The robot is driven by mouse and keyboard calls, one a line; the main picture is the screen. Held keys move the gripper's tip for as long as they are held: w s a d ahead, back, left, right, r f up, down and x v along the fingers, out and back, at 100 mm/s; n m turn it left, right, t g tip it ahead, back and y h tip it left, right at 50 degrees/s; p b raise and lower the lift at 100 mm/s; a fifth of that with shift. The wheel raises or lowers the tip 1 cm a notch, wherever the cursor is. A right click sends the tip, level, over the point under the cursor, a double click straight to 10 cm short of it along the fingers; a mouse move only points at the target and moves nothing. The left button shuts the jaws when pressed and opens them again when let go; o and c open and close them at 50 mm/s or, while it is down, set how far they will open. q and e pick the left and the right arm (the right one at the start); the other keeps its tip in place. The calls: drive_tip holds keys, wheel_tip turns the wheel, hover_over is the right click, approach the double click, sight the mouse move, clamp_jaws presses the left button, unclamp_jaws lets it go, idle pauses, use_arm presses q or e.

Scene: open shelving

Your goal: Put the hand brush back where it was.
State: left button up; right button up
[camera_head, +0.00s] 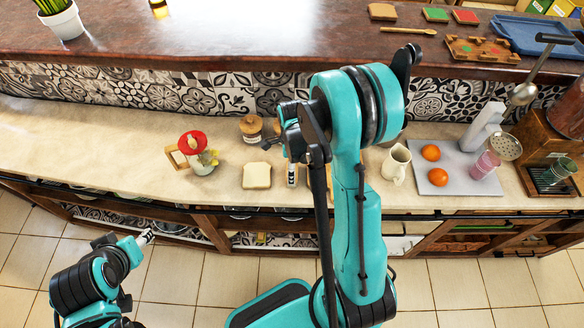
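I cannot make out a hand brush in this view; my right arm hides part of the counter. My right gripper (292,174) points down over the cream counter (75,125), just right of a slice of bread (257,176). Only part of it shows beside the dark wrist, so I cannot tell whether it is open or holds anything. My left gripper (146,237) is low at the left, in front of the lower shelving and apart from the counter. Its fingertips are small and seen edge-on; nothing clear shows in them.
A red-topped jug (199,155) and a lidded jar (251,127) stand left of my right arm. A cream pitcher (396,163), a grey tray (451,186) with oranges and a coffee machine (555,140) stand right. The counter's far left is clear.

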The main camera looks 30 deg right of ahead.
wheel_tip(320, 180, up, 10)
drive_tip(key=shift+f+p, duration=0.15)
drive_tip(key=shift+p, duration=0.9)
drive_tip(key=s+a+r+n+t, duration=0.3)
drive_tip(key=s+a+r+n, duration=0.2)
drive_tip(key=n, duration=0.7)
drive_tip(key=s+a+r+n+t, duration=0.4)
drive_tip(key=s+a+r+n, duration=0.1)
drive_tip(key=n, duration=0.7)
wheel_tip(320, 180, up, 2)
drive_tip(key=shift+s+a+r, duration=0.2)
drive_tip(key=shift+s+a, duration=0.15)
drive_tip(key=shift+s, duration=0.2)
drive_tip(key=shift+f, duration=0.1)
